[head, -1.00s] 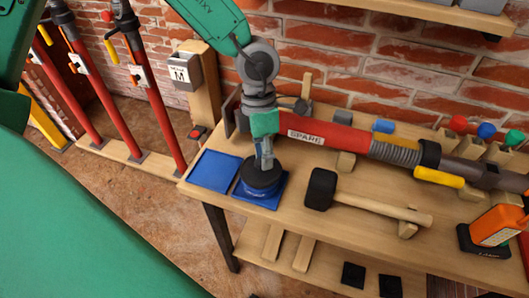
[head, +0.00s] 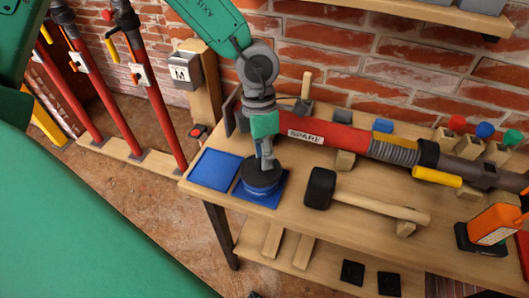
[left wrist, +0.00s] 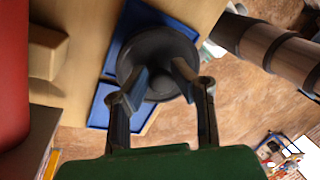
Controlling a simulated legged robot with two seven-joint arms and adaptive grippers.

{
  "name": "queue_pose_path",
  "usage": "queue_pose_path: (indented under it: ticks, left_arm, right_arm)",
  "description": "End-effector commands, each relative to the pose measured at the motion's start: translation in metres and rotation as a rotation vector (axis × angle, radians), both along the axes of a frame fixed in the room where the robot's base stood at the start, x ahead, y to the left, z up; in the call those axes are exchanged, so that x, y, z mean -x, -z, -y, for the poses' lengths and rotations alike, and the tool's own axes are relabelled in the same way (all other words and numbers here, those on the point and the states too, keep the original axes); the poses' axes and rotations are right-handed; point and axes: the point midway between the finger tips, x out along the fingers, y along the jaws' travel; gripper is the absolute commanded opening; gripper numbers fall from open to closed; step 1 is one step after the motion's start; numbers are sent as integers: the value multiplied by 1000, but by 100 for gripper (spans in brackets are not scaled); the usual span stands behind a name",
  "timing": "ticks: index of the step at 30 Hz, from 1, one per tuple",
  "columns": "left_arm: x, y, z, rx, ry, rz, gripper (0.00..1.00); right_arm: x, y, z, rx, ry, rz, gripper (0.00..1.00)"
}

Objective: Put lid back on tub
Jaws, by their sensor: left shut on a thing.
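My left gripper (head: 265,162) points down, its fingers shut on the knob of a round dark lid (head: 252,179). In the left wrist view the fingertips (left wrist: 164,78) close on the middle of the lid (left wrist: 150,45). The lid is over the right-hand blue mat (head: 272,200) near the table's left front corner. A bluish round side, probably the tub (head: 262,191), shows just under the lid. I cannot tell whether the lid is fully seated. My right gripper is not in view.
A second blue mat (head: 214,170) lies bare to the left. A black-headed mallet (head: 320,188) lies right of the lid. A red tube marked SPARE (head: 330,138) lies behind on wooden blocks. An orange tool (head: 495,225) stands at the table's right.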

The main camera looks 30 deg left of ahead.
Motion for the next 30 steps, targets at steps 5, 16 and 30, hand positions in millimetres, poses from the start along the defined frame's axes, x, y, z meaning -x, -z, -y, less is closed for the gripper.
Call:
queue_pose_path:
  ticks: [5, 16, 30]
  left_arm:
    - [0, 1, 0, 0, 0, 0, 0]
    - [0, 1, 0, 0, 0, 0, 0]
    - [0, 0, 0, 1, 0, 0, 0]
  right_arm:
    - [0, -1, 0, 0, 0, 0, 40]
    - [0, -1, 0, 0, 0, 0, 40]
    - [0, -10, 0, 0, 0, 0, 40]
